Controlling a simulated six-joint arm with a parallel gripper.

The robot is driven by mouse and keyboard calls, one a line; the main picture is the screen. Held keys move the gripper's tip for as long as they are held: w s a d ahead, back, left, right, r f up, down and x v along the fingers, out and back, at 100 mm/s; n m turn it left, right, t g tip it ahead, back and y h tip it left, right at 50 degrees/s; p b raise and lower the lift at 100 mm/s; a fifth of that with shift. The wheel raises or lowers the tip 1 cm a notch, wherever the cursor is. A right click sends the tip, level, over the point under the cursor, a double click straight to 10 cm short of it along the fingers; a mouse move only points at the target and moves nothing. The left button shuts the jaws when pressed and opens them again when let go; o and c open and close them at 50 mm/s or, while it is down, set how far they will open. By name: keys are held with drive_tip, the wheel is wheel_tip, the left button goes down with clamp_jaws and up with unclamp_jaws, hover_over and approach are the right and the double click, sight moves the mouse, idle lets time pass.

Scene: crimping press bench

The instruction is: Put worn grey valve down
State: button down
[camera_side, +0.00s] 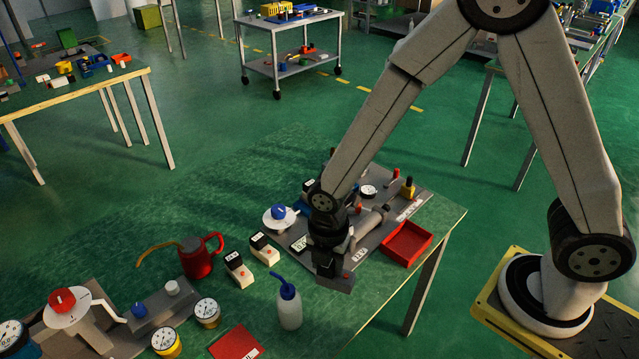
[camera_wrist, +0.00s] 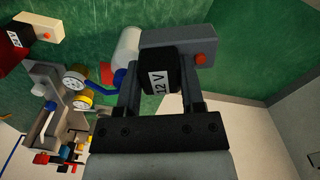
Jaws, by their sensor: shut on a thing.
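The worn grey valve (camera_wrist: 178,48) has a grey body with a red button at one end and a black coil marked 12 V. My gripper (camera_wrist: 163,78) is shut on the black coil, one finger on each side. In the side view my gripper (camera_side: 327,262) points down over the near part of the green bench, beside the grey fixture plate. The valve's grey body (camera_side: 337,282) shows just below it. The gripper hides much of the valve there. I cannot tell whether the valve touches the bench.
A white bottle with a blue nozzle (camera_side: 289,308) stands close by on the left. Two cream valves (camera_side: 239,272) and a red oil can (camera_side: 200,258) stand further left. A red tray (camera_side: 407,241) lies right of the plate. The bench's edge runs close on the right.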

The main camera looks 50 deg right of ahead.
sight(344, 272)
drive_tip(key=shift+s+d+r, duration=0.15)
drive_tip(key=shift+s+r, duration=0.1)
drive_tip(key=shift+s, duration=0.3)
drive_tip(key=shift+s+d+r, duration=0.15)
drive_tip(key=shift+s+r, duration=0.1)
drive_tip(key=shift+s, duration=0.3)
drive_tip(key=shift+s+d+r, duration=0.15)
drive_tip(key=shift+s+r, duration=0.1)
drive_tip(key=shift+s, duration=0.3)
drive_tip(key=shift+w+d, duration=0.1)
drive_tip(key=shift+w+d+f, duration=0.15)
drive_tip(key=shift+w+d, duration=0.1)
drive_tip(key=shift+d, duration=0.25)
drive_tip(key=w+d+f+m, duration=0.1)
drive_tip(key=d+f+m, duration=0.1)
drive_tip(key=d, duration=1.1)
drive_tip(key=w+d+f+m, duration=0.1)
drive_tip(key=d+f+m, duration=0.1)
drive_tip(key=d, duration=1)
drive_tip(key=shift+d, duration=0.35)
drive_tip(key=shift+f, duration=0.1)
drive_tip(key=shift+f, duration=2.15)
drive_tip(key=shift+f, duration=0.1)
